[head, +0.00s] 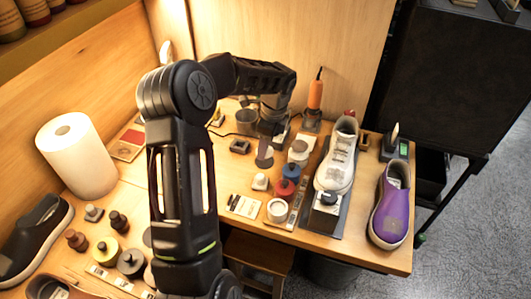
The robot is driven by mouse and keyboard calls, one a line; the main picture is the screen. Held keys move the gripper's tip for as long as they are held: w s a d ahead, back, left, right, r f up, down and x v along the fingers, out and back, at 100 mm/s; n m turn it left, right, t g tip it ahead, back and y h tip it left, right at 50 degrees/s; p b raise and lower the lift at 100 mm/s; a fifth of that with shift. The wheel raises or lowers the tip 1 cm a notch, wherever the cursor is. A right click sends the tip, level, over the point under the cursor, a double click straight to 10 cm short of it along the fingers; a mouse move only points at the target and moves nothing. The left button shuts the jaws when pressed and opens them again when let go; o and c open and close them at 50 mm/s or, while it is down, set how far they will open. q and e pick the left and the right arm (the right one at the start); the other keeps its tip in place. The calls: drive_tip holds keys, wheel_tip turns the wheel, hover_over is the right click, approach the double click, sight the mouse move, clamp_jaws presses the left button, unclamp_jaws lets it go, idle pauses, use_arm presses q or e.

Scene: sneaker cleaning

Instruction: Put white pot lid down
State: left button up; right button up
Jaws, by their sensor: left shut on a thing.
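My left gripper (268,134) reaches down over the middle of the table. It is shut on a small pale disc, which looks like the white pot lid (264,158). The disc hangs just below the fingers, and I cannot tell whether it touches the table. A white pot (277,211) with an open-looking top stands near the table's front edge, apart from the gripper. Behind it, in a row, are a red-topped pot (285,189), a blue-topped pot (291,171) and a pale-topped pot (298,152). My right gripper is not in view.
A white sneaker (338,160) stands right of the pots, with a purple shoe (391,208) beyond it. A paper roll (75,155) stands at left. An orange-handled tool (315,93) stands at the back.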

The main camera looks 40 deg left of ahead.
sight(271, 152)
use_arm(q)
drive_tip(key=shift+f, duration=0.1)
drive_tip(key=shift+f, duration=1.75)
drive_tip(key=shift+f, duration=0.2)
drive_tip(key=o, duration=1.3)
drive_tip(key=shift+r, duration=0.15)
wheel_tip(271, 152, up, 12)
drive_tip(key=d, duration=0.1)
drive_tip(key=shift+w+d, duration=0.25)
drive_tip(key=shift+d, duration=0.1)
